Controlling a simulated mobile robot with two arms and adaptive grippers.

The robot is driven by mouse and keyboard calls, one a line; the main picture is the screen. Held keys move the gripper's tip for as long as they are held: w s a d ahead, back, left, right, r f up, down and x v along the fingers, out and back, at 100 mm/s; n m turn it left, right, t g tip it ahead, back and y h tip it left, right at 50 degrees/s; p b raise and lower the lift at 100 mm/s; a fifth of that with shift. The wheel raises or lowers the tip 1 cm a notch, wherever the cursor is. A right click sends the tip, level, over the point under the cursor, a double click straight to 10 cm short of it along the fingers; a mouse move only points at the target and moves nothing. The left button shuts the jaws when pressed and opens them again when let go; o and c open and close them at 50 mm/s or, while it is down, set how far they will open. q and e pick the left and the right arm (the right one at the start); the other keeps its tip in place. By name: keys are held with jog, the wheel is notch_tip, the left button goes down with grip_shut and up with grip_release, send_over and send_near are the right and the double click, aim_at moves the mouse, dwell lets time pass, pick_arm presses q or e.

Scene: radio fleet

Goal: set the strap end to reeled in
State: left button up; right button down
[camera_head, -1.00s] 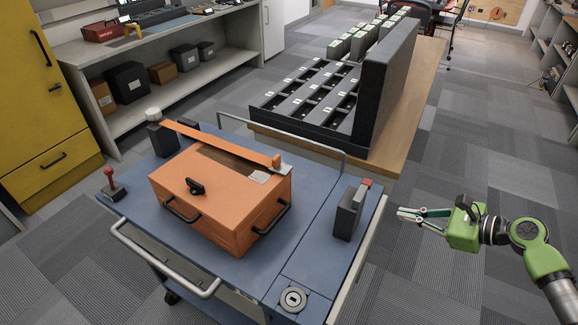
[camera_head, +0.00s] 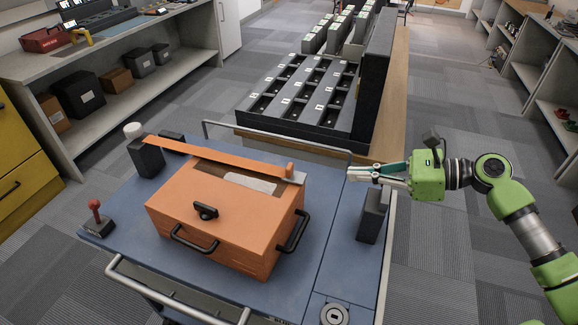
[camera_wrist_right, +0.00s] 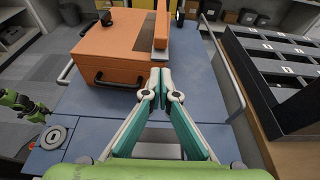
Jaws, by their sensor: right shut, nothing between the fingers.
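The orange strap (camera_head: 215,160) stretches along the back top of an orange case (camera_head: 215,232), from beside a dark block (camera_head: 146,157) at the left. Its strap end (camera_head: 290,170) is an orange tab at the case's right back corner, by a grey plate. The strap end also shows in the right wrist view (camera_wrist_right: 161,28), straight ahead of the fingertips. My right gripper (camera_head: 350,172) is shut and empty, to the right of the strap end and apart from it in the head view. My left gripper (camera_wrist_right: 25,104) shows small at the left of the wrist view, its jaws unclear.
The case stands on a blue cart (camera_head: 290,282) with a raised back rail (camera_head: 275,137). A dark upright block (camera_head: 372,215) stands below my right gripper. A red-knobbed lever (camera_head: 96,216) is at the left. A black rack (camera_head: 300,95) stands behind on a wooden table.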

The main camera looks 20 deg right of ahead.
jog(key=a, duration=0.1)
jog(key=p, duration=0.1)
send_near(292, 170)
jog(key=f, duration=0.1)
jog(key=x, duration=0.2)
jog(key=p+x, duration=0.1)
jog(key=x, duration=0.2)
jog(key=shift+w+a+r, duration=0.15)
jog(key=shift+w+a, duration=0.15)
pick_arm(q)
jog(key=shift+s+d+r, duration=0.2)
jog(key=shift+d+r, duration=0.15)
jog(key=shift+r, duration=0.3)
jog(key=shift+s+d+r, duration=0.15)
jog(key=shift+d+r, duration=0.15)
jog(key=shift+r, duration=0.35)
pick_arm(e)
jog(key=shift+w+a, duration=0.2)
jog(key=shift+a, duration=0.15)
